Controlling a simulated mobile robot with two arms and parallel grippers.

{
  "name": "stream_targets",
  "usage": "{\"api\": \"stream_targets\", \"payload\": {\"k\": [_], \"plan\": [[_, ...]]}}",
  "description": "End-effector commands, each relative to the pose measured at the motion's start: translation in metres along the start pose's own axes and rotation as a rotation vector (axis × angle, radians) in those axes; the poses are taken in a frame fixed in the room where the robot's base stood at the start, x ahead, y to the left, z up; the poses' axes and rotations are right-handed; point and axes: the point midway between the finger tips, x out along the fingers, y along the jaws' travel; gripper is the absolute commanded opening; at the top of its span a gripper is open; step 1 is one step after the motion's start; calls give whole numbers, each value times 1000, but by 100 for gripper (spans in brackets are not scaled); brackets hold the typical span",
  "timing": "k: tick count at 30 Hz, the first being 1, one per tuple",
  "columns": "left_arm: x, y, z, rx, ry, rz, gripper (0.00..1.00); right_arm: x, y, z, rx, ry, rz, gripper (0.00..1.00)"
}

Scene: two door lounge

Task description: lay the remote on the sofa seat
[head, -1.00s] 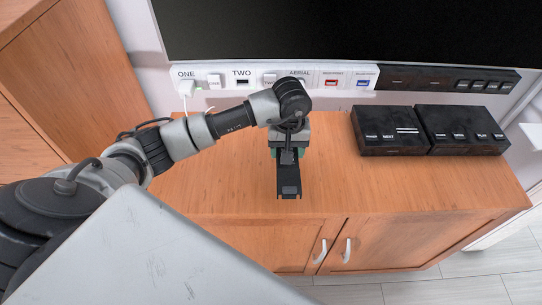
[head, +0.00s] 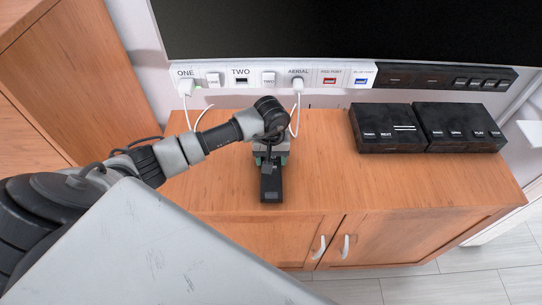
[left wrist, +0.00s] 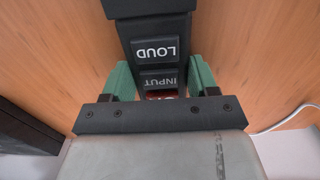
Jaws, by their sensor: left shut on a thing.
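The remote (head: 271,188) is a dark, long block over the front part of the wooden cabinet top (head: 385,180). In the left wrist view the remote (left wrist: 155,25) shows buttons marked LOUD and INPUT and part of a red one. My left gripper (head: 270,158) is shut on the remote's far end. Its green fingers also show in the left wrist view (left wrist: 160,78), one on each side of the remote. I cannot tell how far the remote is above the cabinet top. The sofa seat is not in view. My right gripper is not in view.
Two black boxes with buttons (head: 388,128) (head: 459,127) stand at the cabinet's right. A white socket strip (head: 255,78) with plugs and cables is behind, below a large dark screen (head: 350,30). A wooden cupboard (head: 75,75) stands at the left. Tiled floor (head: 450,283) shows at lower right.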

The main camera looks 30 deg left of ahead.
Motion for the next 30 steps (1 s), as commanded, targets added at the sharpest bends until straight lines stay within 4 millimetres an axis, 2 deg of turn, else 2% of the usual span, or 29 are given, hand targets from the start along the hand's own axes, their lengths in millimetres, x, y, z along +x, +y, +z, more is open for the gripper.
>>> {"api": "stream_targets", "payload": {"k": [1, 2, 6, 14, 17, 19, 30], "plan": [[3, 0, 0, 0, 1, 0, 32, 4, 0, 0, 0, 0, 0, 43], [2, 0, 0, 0, 0, 0, 62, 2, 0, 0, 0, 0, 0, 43], [2, 0, 0, 0, 0, 0, 84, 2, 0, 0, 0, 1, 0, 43], [1, 0, 0, 0, 0, 0, 85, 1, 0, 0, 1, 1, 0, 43], [-4, 0, 0, -1, -1, 0, 85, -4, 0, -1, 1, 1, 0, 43], [-10, 0, -1, 0, 3, 0, 85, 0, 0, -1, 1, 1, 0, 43], [-86, 0, -2, 0, 6, 1, 85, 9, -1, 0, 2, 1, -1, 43]]}}
